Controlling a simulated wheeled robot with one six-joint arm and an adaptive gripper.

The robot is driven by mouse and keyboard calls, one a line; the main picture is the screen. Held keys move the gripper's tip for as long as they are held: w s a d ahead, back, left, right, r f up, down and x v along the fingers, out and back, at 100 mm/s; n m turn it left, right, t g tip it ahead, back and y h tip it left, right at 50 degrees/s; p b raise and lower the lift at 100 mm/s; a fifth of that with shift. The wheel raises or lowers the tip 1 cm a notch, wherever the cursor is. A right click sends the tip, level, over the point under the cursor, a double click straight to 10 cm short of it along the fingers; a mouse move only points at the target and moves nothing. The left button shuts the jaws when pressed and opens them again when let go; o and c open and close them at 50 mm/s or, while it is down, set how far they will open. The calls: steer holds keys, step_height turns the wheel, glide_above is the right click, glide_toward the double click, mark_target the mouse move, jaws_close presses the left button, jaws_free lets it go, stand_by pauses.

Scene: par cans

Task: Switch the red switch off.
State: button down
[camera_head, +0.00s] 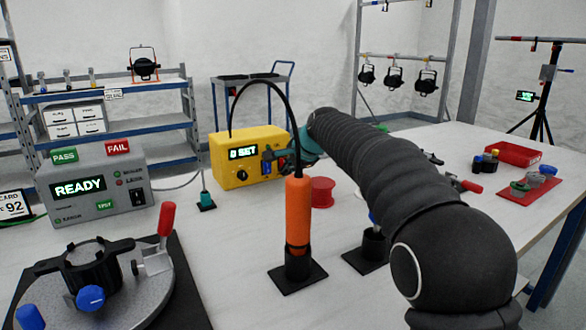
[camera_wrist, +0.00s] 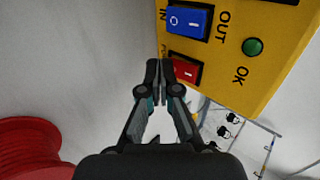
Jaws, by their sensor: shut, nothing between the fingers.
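The red switch (camera_wrist: 187,70) is a rocker on the front of the yellow box (camera_wrist: 265,68), below a larger blue rocker switch (camera_wrist: 188,20) in the wrist view. A green button (camera_wrist: 252,46) labelled OK is right of them. My gripper (camera_wrist: 159,68) is shut and empty, its fingertips over the left end of the red switch and partly hiding it. I cannot tell whether they touch or which way the rocker is tipped. In the head view, the yellow box (camera_head: 229,172) shows "0 SET", and my gripper (camera_head: 270,160) is at its right part.
An orange-handled tool (camera_head: 298,211) stands in a black holder in front of the box, a black cable arching above it. A red spool (camera_head: 321,191) is right of the box. A grey READY tester (camera_head: 95,190) stands left. A small teal-topped piece (camera_head: 206,198) stands between.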

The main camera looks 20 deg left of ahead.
steer(key=shift+w+a, duration=0.1)
stand_by(0.3)
steer(key=shift+w+a+f+y+b, duration=0.15)
steer(key=shift+f+y+b, duration=0.2)
steer(key=shift+b, duration=0.6)
steer(key=shift+r+t, duration=0.1)
steer(key=shift+t, duration=0.2)
steer(key=shift+r, duration=0.15)
steer(key=shift+r, duration=0.15)
steer(key=shift+r+p, duration=0.75)
steer(key=shift+p, duration=0.2)
steer(key=shift+f, duration=0.1)
